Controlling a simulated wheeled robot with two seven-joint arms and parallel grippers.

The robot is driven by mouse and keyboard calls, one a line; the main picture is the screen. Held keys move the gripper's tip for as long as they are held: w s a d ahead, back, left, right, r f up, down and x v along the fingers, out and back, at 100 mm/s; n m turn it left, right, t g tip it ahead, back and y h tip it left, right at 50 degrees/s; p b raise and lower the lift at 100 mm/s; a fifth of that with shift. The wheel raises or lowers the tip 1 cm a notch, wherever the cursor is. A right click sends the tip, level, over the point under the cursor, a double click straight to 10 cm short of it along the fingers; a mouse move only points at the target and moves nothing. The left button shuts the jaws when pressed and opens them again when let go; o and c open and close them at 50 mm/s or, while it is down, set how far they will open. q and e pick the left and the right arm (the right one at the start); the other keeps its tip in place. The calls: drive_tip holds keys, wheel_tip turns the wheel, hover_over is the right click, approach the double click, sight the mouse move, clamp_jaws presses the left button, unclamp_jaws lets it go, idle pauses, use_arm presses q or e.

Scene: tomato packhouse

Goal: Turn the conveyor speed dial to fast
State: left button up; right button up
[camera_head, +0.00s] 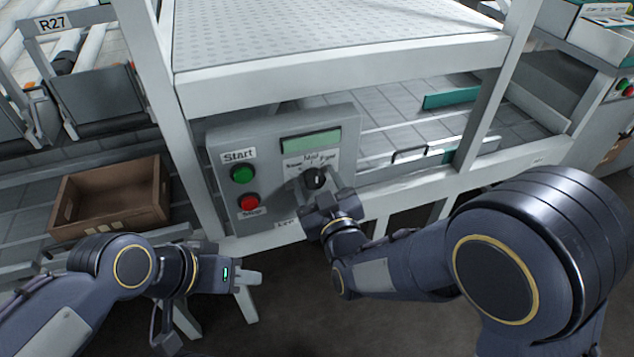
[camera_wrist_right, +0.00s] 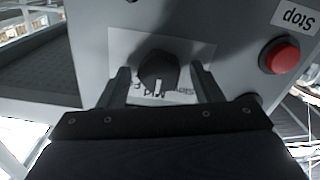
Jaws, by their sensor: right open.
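The dark round speed dial (camera_head: 314,178) is on the grey control panel (camera_head: 222,150), below a green display. The wrist view shows the dial (camera_wrist_right: 155,68) upside down, with its white pointer line toward the "Mid" label. My right gripper (camera_head: 322,192) is in front of the dial. In the wrist view its open fingers (camera_wrist_right: 162,85) are on either side of the dial, with a visible gap on each side; they seem not to touch it. My left gripper (camera_head: 250,278) is low, left of and below the panel; its finger opening is unclear.
A green start button (camera_head: 243,174) and a red stop button (camera_head: 249,203) are left of the dial; the stop button also shows in the wrist view (camera_wrist_right: 284,57). A brown crate (camera_head: 110,195) stands at left. White conveyor frame (camera_head: 340,70) rises above the panel.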

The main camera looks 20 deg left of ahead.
drive_tip(key=c, duration=1)
drive_tip(key=shift+f+m+b, duration=0.15)
drive_tip(key=shift+m+b, duration=0.35)
drive_tip(key=shift+b, duration=0.35)
drive_tip(key=m+b, duration=0.5)
drive_tip(key=b, duration=0.2)
drive_tip(key=shift+w+d, duration=0.1)
drive_tip(key=shift+d, duration=0.05)
drive_tip(key=shift+m+b, duration=1.65)
drive_tip(key=shift+m, duration=0.25)
drive_tip(key=shift+r, duration=0.2)
drive_tip(key=o, duration=1)
